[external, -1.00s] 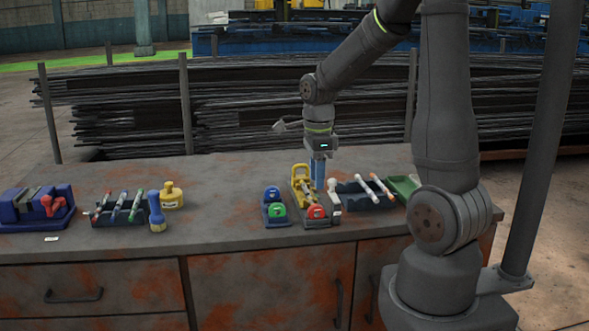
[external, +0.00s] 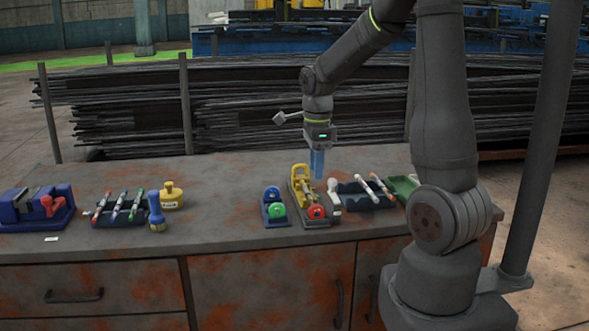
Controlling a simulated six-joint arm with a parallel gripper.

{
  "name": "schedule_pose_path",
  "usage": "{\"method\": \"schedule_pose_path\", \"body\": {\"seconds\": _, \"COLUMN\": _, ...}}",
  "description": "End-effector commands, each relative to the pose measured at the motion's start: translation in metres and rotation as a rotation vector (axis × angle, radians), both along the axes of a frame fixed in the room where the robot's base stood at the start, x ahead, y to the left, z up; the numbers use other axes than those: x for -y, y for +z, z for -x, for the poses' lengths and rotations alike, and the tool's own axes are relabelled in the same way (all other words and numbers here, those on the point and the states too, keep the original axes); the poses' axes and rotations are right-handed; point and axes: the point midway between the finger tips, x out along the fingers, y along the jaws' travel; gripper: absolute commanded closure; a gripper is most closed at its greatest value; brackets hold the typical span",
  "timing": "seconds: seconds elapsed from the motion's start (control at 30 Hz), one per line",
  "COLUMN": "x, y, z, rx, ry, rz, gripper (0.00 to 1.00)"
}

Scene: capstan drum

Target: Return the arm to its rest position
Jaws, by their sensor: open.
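The fingertips appear to be above the bench top, close behind the device and a white-handled tool (external: 334,195). The device has a red round knob (external: 316,212) at its front.
A blue unit with a green knob (external: 275,207) stands left of the device. A dark tray with white-capped pens (external: 366,193) and a green tray (external: 404,187) are to the right.

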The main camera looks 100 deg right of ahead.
Motion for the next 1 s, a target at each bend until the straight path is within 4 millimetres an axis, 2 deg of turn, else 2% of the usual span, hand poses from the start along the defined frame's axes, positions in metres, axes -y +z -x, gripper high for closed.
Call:
{"method": "schedule_pose_path", "body": {"seconds": 0.1, "x": 0.023, "y": 0.009, "z": 0.006, "rx": 0.000, "ry": -0.003, "rz": 0.002, "gripper": 0.58}}
{"method": "schedule_pose_path", "body": {"seconds": 0.3, "x": 0.055, "y": 0.020, "z": 0.014, "rx": -0.001, "ry": 0.001, "rz": -0.001, "gripper": 0.58}}
{"method": "schedule_pose_path", "body": {"seconds": 0.7, "x": 0.052, "y": -0.024, "z": -0.059, "rx": -0.002, "ry": 0.005, "rz": -0.002, "gripper": 0.58}}
{"method": "schedule_pose_path", "body": {"seconds": 1.0, "x": 0.051, "y": -0.045, "z": -0.094, "rx": -0.001, "ry": 0.003, "rz": -0.001, "gripper": 0.58}}
